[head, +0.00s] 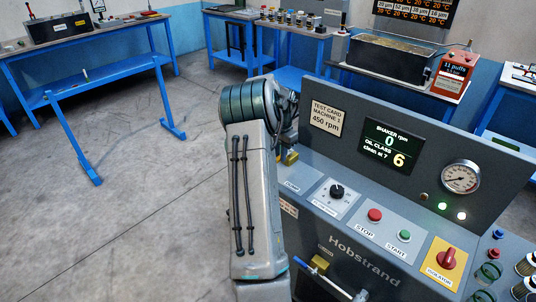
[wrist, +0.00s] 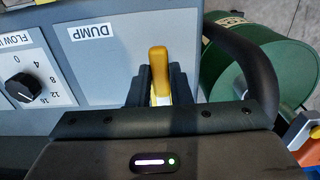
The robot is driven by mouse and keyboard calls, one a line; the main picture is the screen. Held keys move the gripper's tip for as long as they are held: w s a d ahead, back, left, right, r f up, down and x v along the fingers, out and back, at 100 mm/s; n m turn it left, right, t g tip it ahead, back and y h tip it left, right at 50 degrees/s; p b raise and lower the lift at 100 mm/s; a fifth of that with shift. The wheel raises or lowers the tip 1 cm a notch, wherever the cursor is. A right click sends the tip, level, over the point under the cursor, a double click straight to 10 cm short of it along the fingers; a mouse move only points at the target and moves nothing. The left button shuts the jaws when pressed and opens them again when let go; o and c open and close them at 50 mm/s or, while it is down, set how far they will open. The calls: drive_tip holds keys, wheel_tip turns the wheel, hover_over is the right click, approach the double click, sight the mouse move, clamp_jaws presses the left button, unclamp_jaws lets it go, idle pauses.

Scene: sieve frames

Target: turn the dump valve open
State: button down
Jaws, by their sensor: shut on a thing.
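The dump valve's yellow handle (wrist: 159,62) stands beside the DUMP label (wrist: 88,32) on the grey panel in the wrist view. My gripper (wrist: 158,82) is shut on this handle, with one dark finger on each side; its yellow end sticks out beyond the fingers. In the head view a bit of yellow (head: 290,157) shows by the DUMP label at the panel's left end. My arm hides most of the gripper there, and the valve body is hidden.
The flow knob (head: 336,191), red STOP button (head: 375,215), green START button (head: 404,236) and red isolator (head: 447,258) line the panel. The display (head: 390,147) reads shaker 0 and oil class 6, "clean at 7". A green drum (wrist: 235,75) is close right of my gripper.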

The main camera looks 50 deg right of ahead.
idle(0.5)
drive_tip(key=c, duration=1.3)
unclamp_jaws()
drive_tip(key=shift+w, duration=0.1)
wheel_tip(320, 180, up, 14)
drive_tip(key=shift+f+b, duration=0.1)
drive_tip(key=shift+b, duration=0.35)
